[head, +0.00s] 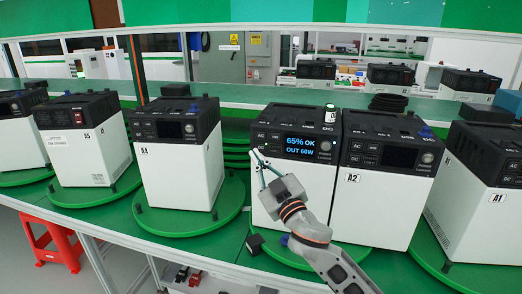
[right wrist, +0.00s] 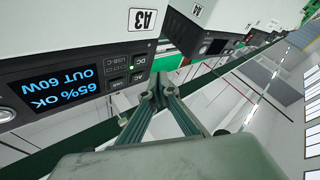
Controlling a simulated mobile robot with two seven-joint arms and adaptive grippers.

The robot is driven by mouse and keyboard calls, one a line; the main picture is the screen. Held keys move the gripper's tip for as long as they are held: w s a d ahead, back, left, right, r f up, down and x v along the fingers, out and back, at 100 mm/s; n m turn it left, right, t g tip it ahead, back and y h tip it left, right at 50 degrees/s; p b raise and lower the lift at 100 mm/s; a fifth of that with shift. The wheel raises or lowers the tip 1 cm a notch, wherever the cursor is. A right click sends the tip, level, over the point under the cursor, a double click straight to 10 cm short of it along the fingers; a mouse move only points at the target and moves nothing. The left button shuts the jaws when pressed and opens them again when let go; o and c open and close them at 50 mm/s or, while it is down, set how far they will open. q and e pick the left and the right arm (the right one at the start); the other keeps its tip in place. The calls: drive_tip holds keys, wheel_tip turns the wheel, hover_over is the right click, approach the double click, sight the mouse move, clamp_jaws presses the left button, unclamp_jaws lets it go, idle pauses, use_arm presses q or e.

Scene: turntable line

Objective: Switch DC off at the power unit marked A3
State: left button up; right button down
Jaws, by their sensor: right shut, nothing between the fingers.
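The power unit marked A3 (right wrist: 146,20) shows upside down in the right wrist view, with its lit blue display (right wrist: 56,89) reading "65% OK OUT 60W". In the head view this unit (head: 291,180) stands between A4 and A2, and my arm covers part of its front. My left gripper is out of view.
Units A4 (head: 179,165) and A2 (head: 371,190) stand close on either side, with A5 (head: 84,150) and A1 (head: 480,200) further out. A red stool (head: 55,243) is at the lower left.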

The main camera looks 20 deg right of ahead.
sight(254, 143)
drive_tip(key=shift+w+d, duration=0.6)
drive_tip(key=shift+w, duration=0.2)
drive_tip(key=shift+w, duration=0.15)
idle(0.9)
drive_tip(key=shift+w+d, duration=0.2)
drive_tip(key=shift+w+d, duration=0.2)
drive_tip(key=shift+w, duration=0.1)
idle(0.7)
idle(0.4)
drive_tip(key=shift+s+a+p, duration=0.4)
drive_tip(key=shift+s+a, duration=0.05)
drive_tip(key=shift+s, duration=0.2)
drive_tip(key=shift+s+a+p, duration=0.25)
drive_tip(key=shift+s+a, duration=0.45)
drive_tip(key=shift+s, duration=0.35)
drive_tip(key=shift+s+a+p, duration=0.25)
drive_tip(key=shift+s+a, duration=0.45)
drive_tip(key=shift+s, duration=0.35)
